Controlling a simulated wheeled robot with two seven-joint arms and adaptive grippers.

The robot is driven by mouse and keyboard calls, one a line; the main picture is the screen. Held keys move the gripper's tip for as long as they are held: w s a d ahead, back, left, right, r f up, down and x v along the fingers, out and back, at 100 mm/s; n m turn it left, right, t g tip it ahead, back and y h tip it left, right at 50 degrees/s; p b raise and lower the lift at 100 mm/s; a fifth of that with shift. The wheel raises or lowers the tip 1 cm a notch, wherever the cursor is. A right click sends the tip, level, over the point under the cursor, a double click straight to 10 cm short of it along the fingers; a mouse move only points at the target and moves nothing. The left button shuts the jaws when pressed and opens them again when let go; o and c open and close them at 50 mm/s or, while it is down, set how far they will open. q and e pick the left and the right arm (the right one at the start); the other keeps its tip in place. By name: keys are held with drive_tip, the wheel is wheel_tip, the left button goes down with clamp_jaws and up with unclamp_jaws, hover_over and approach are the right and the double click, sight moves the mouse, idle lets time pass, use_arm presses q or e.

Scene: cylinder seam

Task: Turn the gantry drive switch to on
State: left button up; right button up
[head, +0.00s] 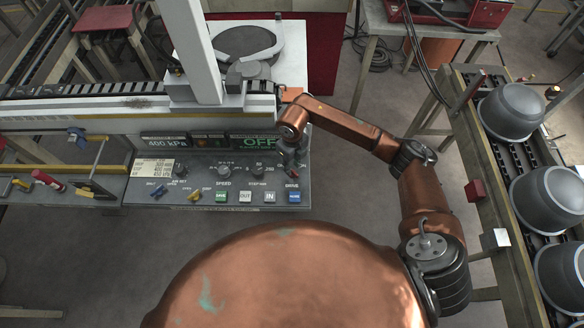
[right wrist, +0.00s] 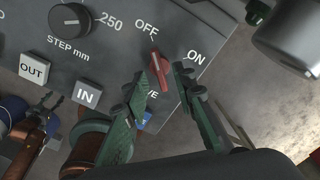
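The drive switch (right wrist: 158,68) is a small red handle on the grey control panel (head: 218,172), between OFF and ON marks. Its upper end leans toward OFF. My right gripper (right wrist: 160,80) has its two green fingers apart, one on each side of the handle; a gap shows, and I cannot tell whether either finger touches it. In the head view my right gripper (head: 291,162) is over the panel's right end and mostly covers the switch. The display (head: 258,143) reads OFF in green. My left gripper is not in the head view.
The STEP knob (right wrist: 70,20) and the IN button (right wrist: 86,93) are left of the switch in the wrist view. A green MAN button (head: 221,197) and a SPEED knob (head: 224,171) are further left. A conveyor with grey pots (head: 511,111) stands at right.

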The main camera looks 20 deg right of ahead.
drive_tip(key=shift+f, duration=1.15)
drive_tip(key=shift+c, duration=0.6)
clamp_jaws()
